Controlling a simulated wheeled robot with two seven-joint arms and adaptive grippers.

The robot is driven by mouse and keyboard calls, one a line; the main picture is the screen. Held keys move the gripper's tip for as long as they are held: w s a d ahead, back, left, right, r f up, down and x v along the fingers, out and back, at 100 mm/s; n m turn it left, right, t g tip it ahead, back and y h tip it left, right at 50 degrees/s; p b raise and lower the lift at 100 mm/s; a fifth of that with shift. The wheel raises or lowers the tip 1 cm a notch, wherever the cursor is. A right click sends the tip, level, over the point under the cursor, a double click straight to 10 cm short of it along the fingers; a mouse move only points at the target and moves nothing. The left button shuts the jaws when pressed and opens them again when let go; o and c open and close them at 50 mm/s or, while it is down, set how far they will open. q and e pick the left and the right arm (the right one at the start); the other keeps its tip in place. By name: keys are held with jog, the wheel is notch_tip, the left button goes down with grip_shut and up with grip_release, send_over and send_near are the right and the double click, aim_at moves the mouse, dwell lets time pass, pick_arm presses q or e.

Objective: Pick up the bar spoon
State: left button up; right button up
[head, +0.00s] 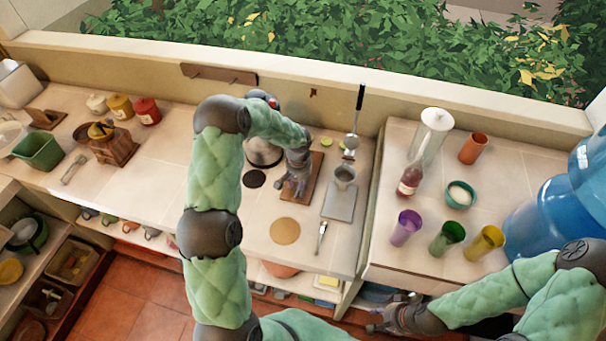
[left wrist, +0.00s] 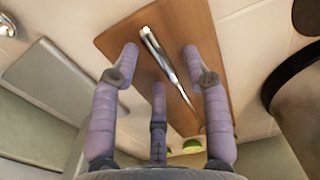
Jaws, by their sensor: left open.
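A long, slim metal utensil, apparently the bar spoon (left wrist: 168,66), lies slantwise on the wooden board (left wrist: 108,40) in the left wrist view. Its thicker end is at the top and its thin end points to the lower right. My left gripper (left wrist: 160,62) is open above it, with the utensil showing between the spread fingers and nothing held. In the head view my left gripper (head: 293,187) hangs over the board (head: 315,172) and hides the utensil. My right gripper (head: 385,322) is low at the bottom, away from the board; its finger state is unclear.
A kettle (head: 262,151) is close on the left. Cut limes (head: 327,141) lie behind. A round mat (head: 285,231) and a small utensil (head: 321,238) lie in front.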

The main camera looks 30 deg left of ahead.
pick_arm(q)
jog(key=shift+f, duration=0.15)
grip_shut()
dwell(0.4)
